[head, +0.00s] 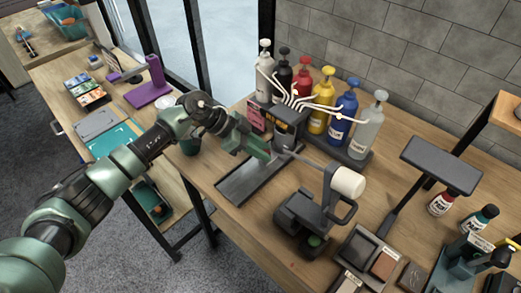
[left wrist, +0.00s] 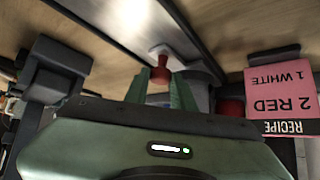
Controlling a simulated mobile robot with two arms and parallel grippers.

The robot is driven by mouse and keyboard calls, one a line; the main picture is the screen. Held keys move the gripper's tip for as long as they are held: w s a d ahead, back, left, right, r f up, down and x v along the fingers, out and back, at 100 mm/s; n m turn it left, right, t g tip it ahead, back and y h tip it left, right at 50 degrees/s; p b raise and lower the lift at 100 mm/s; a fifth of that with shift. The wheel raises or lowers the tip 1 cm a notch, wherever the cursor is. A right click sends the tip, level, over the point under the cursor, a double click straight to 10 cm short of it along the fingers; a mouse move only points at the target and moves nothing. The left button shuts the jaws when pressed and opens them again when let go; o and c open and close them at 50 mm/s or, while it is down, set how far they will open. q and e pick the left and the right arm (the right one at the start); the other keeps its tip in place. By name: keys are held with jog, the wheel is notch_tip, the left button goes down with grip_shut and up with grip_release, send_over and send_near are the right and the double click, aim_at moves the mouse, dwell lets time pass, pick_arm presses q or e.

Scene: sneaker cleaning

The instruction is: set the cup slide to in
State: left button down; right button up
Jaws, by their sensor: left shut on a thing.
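The cup slide (head: 241,187) is a dark, flat rail on the wooden bench, running from the front left toward the black dispenser (head: 289,118). My left gripper (head: 262,151) reaches in from the left over the rail, close to the dispenser's front. In the left wrist view, a red knob (left wrist: 160,73) shows between its two green fingers (left wrist: 159,95), and the gripper is shut on it. The fingers partly hide the knob and the far end of the slide. My right gripper is in neither view.
Several pump bottles, including a yellow one (head: 321,103), stand behind the dispenser with white tubes. A pink recipe card (left wrist: 281,92) is beside the gripper. A white roller (head: 348,182) and black stand (head: 303,222) are to the right. Bench space at front left is clear.

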pick_arm(q)
jog(key=c, duration=1.2)
grip_release()
jog(key=shift+w+d+r, duration=0.1)
jog(key=shift+w+r, duration=0.15)
jog(key=shift+c, duration=0.2)
jog(key=shift+d+f, duration=0.1)
jog(key=shift+f, duration=0.05)
jog(key=b+v, duration=0.1)
jog(key=v, duration=0.6)
jog(key=shift+a+r, duration=0.3)
